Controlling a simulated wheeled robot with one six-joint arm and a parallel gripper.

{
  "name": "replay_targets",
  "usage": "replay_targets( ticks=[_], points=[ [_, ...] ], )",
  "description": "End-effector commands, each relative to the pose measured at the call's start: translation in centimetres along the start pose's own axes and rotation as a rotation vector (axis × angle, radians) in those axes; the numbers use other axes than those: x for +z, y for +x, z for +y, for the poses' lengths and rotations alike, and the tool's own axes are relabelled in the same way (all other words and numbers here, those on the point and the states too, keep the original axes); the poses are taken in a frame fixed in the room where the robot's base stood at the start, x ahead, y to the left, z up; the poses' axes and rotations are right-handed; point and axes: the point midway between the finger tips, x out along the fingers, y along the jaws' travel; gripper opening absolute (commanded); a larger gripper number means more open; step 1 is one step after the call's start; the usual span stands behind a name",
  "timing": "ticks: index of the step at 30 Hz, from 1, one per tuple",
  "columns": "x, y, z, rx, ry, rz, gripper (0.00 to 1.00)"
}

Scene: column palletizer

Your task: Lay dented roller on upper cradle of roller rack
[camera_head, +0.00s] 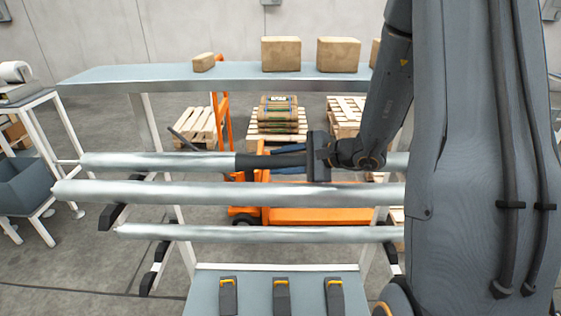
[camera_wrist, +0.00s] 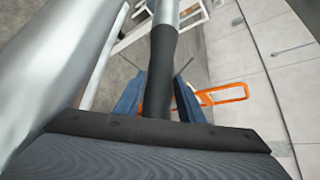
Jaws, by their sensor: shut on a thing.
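A long silver roller (camera_head: 160,161) with a dark sleeve at its middle lies across the head view, roughly level. My gripper (camera_head: 275,161) is shut on its dark sleeve, with blue fingers on either side. In the wrist view the roller's dark sleeve (camera_wrist: 161,62) runs between the fingers. I cannot make out a dent on it. Two more silver rollers, a middle one (camera_head: 230,193) and a lower one (camera_head: 260,235), lie nearer the camera. My arm hides their right ends.
Behind is a grey conveyor or shelf (camera_head: 130,75) with cardboard boxes (camera_head: 281,53). An orange pallet truck (camera_head: 320,216) and loaded pallets (camera_head: 277,138) stand on the floor beyond. A blue-grey bin (camera_head: 22,184) is at the left. A grey panel with dark straps (camera_head: 255,290) is in front.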

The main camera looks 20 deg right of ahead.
Motion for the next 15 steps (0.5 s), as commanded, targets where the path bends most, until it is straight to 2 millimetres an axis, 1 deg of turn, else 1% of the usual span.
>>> replay_targets(
  ticks=[7,8,9,11,12,15],
  points=[
    [0.07,-0.03,-0.20,-0.004,-0.002,-0.002,0.00],
    [0.06,-0.03,-0.20,-0.004,-0.002,-0.002,0.39],
    [0.06,-0.03,-0.20,-0.004,-0.002,-0.002,0.46],
    [0.06,-0.03,-0.18,-0.003,-0.002,-0.001,0.56],
    [0.05,-0.02,-0.16,-0.003,-0.002,-0.001,0.57],
    [0.03,-0.02,-0.12,-0.002,-0.001,-0.001,0.57]
  ],
)
